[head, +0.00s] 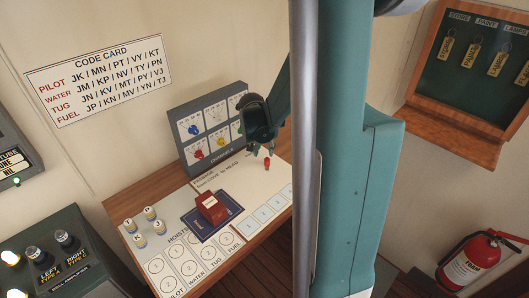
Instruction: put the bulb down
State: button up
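My gripper (262,149) is dark and points down over the white sheet on the desk, in front of the grey channels panel (208,128). A small red piece (267,163) shows just under its fingertips. I cannot tell whether this is the bulb, or whether the fingers hold it or are apart from it. Two clear, bulb-like domes (32,253) stand on the dark lamp box (65,262) at the lower left, by the labels LEFT and RIGHT. Two lit lamps glow at the box's left side.
A red block (211,208) sits on a dark blue mat (192,223) on the desk. Several lettered pegs (139,240) stand at the desk's left. A code card (99,80) hangs on the wall. A key board (478,58) and a fire extinguisher (474,258) are at the right.

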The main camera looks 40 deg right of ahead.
jog(key=shift+s+a+r, duration=0.1)
jog(key=shift+a+r, duration=0.05)
jog(key=shift+r, duration=0.25)
dwell(0.6)
jog(key=s+a+r+n+t+y, duration=0.1)
jog(key=a+r+n, duration=0.2)
jog(key=a+r, duration=0.5)
jog(key=s+a+r+n+t, duration=0.2)
jog(key=a+r+n, duration=0.15)
jog(key=a, duration=0.75)
jog(key=s+a+r+n+t+y, duration=0.1)
jog(key=s+a+r+n, duration=0.1)
jog(key=s+a, duration=0.4)
jog(key=s+a+r+n+t+y, duration=0.1)
jog(key=s+a, duration=0.5)
jog(key=a, duration=0.7)
jog(key=shift+s+a+r+n+y, duration=0.35)
jog(key=shift+r+n+y, duration=0.25)
jog(key=shift+r+n, duration=0.85)
jog(key=shift+f, duration=0.35)
notch_tip(320, 180, down, 4)
jog(key=b, duration=0.4)
jog(key=shift+f, duration=0.15)
